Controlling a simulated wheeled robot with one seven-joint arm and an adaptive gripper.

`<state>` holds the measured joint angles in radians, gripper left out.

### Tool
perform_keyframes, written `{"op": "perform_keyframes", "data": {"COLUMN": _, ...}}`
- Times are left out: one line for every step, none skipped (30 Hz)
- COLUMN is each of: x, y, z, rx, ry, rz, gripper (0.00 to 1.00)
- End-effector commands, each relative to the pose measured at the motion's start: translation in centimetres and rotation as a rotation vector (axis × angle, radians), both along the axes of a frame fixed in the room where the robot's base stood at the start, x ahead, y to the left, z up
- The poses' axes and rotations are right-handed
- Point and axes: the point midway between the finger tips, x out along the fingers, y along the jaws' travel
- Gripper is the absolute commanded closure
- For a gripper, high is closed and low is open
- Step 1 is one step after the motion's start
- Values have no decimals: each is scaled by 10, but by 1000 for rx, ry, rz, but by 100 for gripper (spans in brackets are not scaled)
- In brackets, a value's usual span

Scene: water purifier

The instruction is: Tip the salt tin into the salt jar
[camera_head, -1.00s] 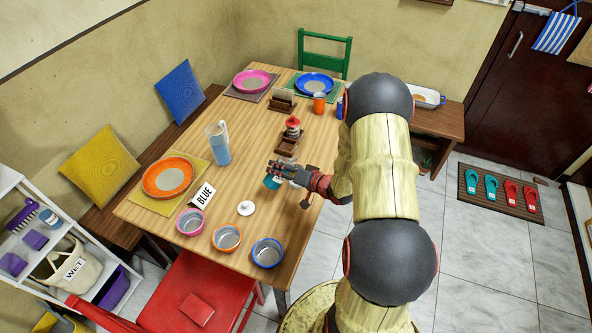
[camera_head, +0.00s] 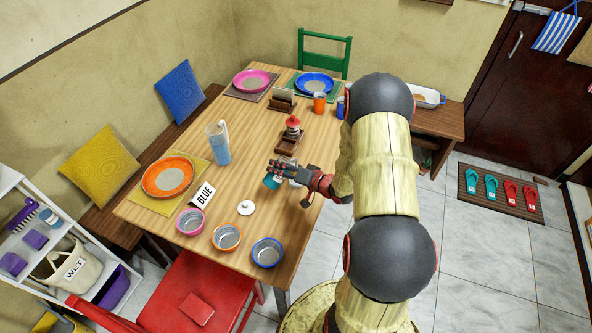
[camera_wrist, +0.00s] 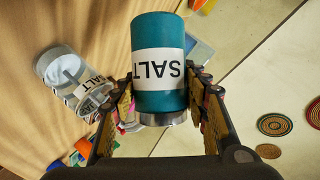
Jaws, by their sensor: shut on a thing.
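My gripper (camera_wrist: 163,103) is shut on the salt tin (camera_wrist: 158,45), a teal cylinder with a white SALT label. In the wrist view the label reads upside down, and a silvery end shows at the bottom of the picture. The salt jar (camera_wrist: 50,66), clear with a SALT label and something white inside, is left of the tin and apart from it in that view. Its mouth looks open. In the head view my gripper (camera_head: 279,170) holds the tin (camera_head: 272,182) above the table's right part. The jar is hard to make out there.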

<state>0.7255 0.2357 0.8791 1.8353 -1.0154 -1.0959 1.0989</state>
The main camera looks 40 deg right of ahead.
Motion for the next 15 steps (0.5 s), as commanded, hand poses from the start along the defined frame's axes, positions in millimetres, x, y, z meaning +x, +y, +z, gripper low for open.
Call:
{"op": "perform_keyframes", "data": {"x": 0, "y": -1, "z": 1, "rx": 2, "ry": -2, "rz": 0, "gripper": 92}}
{"op": "perform_keyframes", "data": {"x": 0, "y": -1, "z": 1, "rx": 5, "ry": -2, "rz": 0, "gripper": 92}}
{"op": "perform_keyframes", "data": {"x": 0, "y": -1, "z": 0, "rx": 8, "ry": -2, "rz": 0, "gripper": 92}}
{"op": "perform_keyframes", "data": {"x": 0, "y": -1, "z": 0, "rx": 12, "ry": -2, "rz": 1, "gripper": 92}}
{"op": "perform_keyframes", "data": {"x": 0, "y": -1, "z": 0, "rx": 16, "ry": -1, "rz": 0, "gripper": 92}}
{"op": "perform_keyframes", "data": {"x": 0, "y": -1, "z": 0, "rx": 22, "ry": -2, "rz": 1, "gripper": 92}}
{"op": "perform_keyframes", "data": {"x": 0, "y": 0, "z": -1, "rx": 25, "ry": -1, "rz": 1, "gripper": 92}}
{"op": "perform_keyframes", "data": {"x": 0, "y": 0, "z": -1, "rx": 29, "ry": -1, "rz": 0, "gripper": 92}}
{"op": "perform_keyframes", "data": {"x": 0, "y": 0, "z": -1, "rx": 31, "ry": -1, "rz": 1, "gripper": 92}}
{"op": "perform_keyframes", "data": {"x": 0, "y": 0, "z": -1, "rx": 33, "ry": -1, "rz": 1, "gripper": 92}}
{"op": "perform_keyframes", "data": {"x": 0, "y": 0, "z": -1, "rx": 36, "ry": -1, "rz": 1, "gripper": 92}}
{"op": "perform_keyframes", "data": {"x": 0, "y": 0, "z": -1, "rx": 38, "ry": -1, "rz": 1, "gripper": 92}}
{"op": "perform_keyframes", "data": {"x": 0, "y": 0, "z": -1, "rx": 40, "ry": -1, "rz": 1, "gripper": 92}}
{"op": "perform_keyframes", "data": {"x": 0, "y": 0, "z": -1, "rx": 41, "ry": -1, "rz": 1, "gripper": 92}}
{"op": "perform_keyframes", "data": {"x": 0, "y": 0, "z": -1, "rx": 43, "ry": -1, "rz": 1, "gripper": 92}}
